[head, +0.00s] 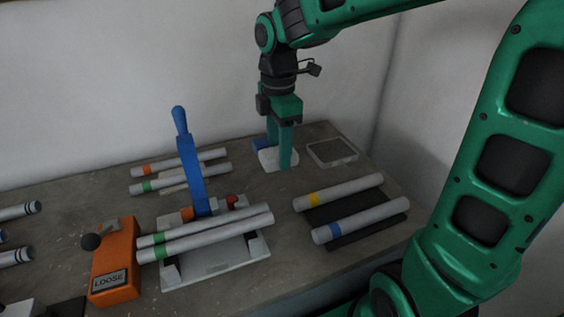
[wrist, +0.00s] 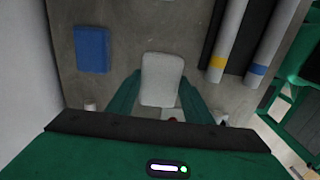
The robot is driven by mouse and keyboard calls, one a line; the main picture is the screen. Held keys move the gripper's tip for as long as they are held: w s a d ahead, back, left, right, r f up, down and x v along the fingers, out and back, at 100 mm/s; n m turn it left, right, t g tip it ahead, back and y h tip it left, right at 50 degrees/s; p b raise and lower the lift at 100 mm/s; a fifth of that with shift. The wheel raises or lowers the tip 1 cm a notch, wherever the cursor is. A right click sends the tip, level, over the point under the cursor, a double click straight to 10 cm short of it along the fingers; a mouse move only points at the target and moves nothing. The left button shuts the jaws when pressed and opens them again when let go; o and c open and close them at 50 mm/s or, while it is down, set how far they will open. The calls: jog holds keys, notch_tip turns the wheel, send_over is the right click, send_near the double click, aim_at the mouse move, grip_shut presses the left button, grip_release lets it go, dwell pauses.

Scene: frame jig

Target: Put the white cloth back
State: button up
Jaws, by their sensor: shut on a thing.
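The white cloth (head: 268,160) is a pale, flat, rounded rectangle at the back of the bench. In the wrist view the cloth (wrist: 162,78) lies between my two green fingers and sticks out past their tips. My gripper (head: 280,163) points down and is shut on the cloth. It also shows in the wrist view (wrist: 158,98). The fingers hide part of the cloth in the head view. I cannot tell whether the cloth touches the bench.
A light-rimmed square tray (head: 331,162) lies right of my gripper. A blue block (wrist: 91,49) is on the left in the wrist view. White tubes with yellow (head: 345,190) and blue bands rest on a dark rack. A jig with an upright blue lever (head: 190,160) stands left.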

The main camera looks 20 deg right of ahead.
jog(key=shift+w+d+f, duration=0.35)
jog(key=shift+d, duration=0.15)
jog(key=shift+w+d+f, duration=0.3)
jog(key=shift+d+f, duration=0.05)
jog(key=shift+d, duration=0.15)
jog(key=shift+f, duration=1.95)
jog(key=o, duration=1)
jog(key=shift+f, duration=0.1)
notch_tip(320, 180, up, 12)
jog(key=shift+r, duration=0.15)
jog(key=shift+s, duration=0.1)
